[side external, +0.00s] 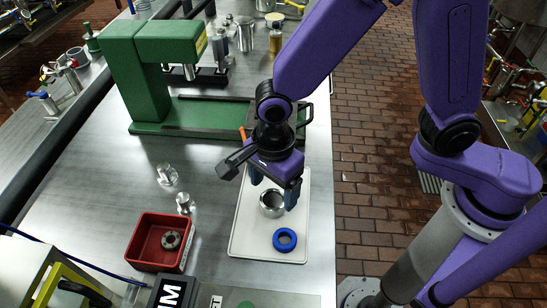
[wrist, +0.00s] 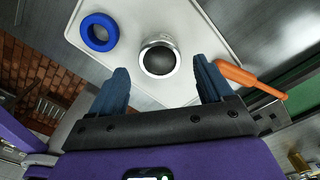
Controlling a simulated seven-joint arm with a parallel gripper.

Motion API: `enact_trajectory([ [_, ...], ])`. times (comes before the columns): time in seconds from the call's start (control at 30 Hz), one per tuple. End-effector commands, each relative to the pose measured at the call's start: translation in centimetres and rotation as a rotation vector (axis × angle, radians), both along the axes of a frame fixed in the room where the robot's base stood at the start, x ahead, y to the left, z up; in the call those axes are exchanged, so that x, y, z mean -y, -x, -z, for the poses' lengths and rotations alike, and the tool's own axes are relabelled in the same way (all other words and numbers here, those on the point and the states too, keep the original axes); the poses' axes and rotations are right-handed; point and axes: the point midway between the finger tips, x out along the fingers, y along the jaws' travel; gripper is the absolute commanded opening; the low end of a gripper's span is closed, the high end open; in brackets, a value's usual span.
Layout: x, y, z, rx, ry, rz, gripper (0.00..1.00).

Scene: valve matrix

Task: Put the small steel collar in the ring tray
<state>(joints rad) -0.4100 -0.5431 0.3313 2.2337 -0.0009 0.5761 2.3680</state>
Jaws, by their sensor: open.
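The small steel collar (side external: 271,205) is a shiny, hollow cylinder standing on a white tray (side external: 240,245). In the wrist view the collar (wrist: 158,58) shows its dark round opening, centred between my fingertips. My gripper (side external: 275,190) is open, pointing down right at the collar, with its blue fingers apart and nothing held. How far the fingers reach down beside the collar is hard to tell. A blue ring (side external: 285,239) lies flat on the same white tray.
A green press (side external: 140,85) stands behind on the steel bench. Two small clear or metal parts (side external: 167,174) stand left of the white tray. An orange-handled tool (wrist: 245,78) lies beside my right finger in the wrist view. Bare bench lies between the trays.

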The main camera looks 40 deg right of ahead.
Motion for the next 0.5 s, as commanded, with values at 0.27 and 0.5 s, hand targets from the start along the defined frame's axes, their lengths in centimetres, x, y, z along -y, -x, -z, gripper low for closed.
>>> enact_trajectory([
  [0.27, -0.1, -0.1, -5.5, 0.003, -0.005, 0.000, 0.80],
  [0.5, 0.0, 0.0, -8.7, 0.002, -0.002, 0.000, 0.80],
])
